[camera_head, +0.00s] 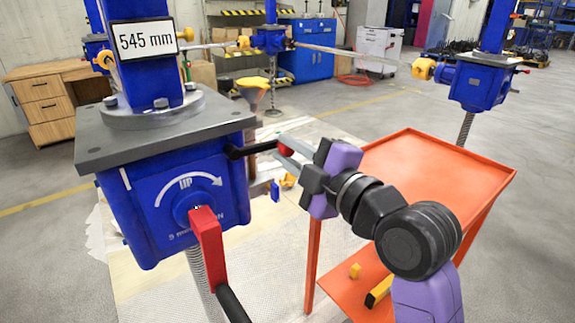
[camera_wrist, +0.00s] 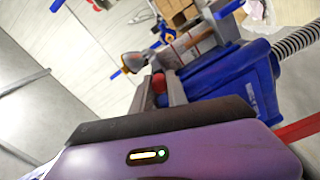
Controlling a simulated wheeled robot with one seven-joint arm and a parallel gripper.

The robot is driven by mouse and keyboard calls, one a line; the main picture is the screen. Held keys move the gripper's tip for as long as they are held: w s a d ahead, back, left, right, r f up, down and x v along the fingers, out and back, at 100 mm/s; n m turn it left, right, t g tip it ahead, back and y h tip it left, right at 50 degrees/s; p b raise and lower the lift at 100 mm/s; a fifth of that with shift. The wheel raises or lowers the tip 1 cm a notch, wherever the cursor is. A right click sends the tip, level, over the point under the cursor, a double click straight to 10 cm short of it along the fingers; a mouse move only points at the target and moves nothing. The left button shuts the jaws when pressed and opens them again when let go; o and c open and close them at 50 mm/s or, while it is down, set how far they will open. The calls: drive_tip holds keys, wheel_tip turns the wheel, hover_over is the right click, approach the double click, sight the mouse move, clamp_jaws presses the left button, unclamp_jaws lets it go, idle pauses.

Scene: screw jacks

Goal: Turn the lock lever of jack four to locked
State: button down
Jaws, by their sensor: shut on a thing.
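A large blue jack housing (camera_head: 165,200) fills the left of the head view, with a white "UP" arrow and a red crank (camera_head: 208,245) on its front. No jack number is readable. A short black lock lever (camera_head: 248,149) sticks out to the right from the housing's upper side, roughly level, and ends in a red knob (camera_head: 285,149). My gripper (camera_head: 284,146) reaches in from the right and is shut on that knob. In the wrist view the red knob (camera_wrist: 159,84) sits between the fingers, beside the blue housing (camera_wrist: 240,82). The lever's pivot is hard to make out.
An orange cart (camera_head: 430,165) stands right, under and behind my arm, with yellow pieces on its lower shelf. A "545 mm" sign (camera_head: 147,39) is on the blue column. Other blue jacks (camera_head: 480,80) stand behind, joined by shafts. A wooden desk (camera_head: 45,105) is back left.

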drive_tip(key=shift+r+n, duration=0.3)
drive_tip(key=shift+r, duration=0.15)
drive_tip(key=c, duration=1.3)
unclamp_jaws()
drive_tip(key=v, duration=0.7)
drive_tip(key=shift+s+d, duration=0.2)
drive_tip(key=shift+s, duration=0.15)
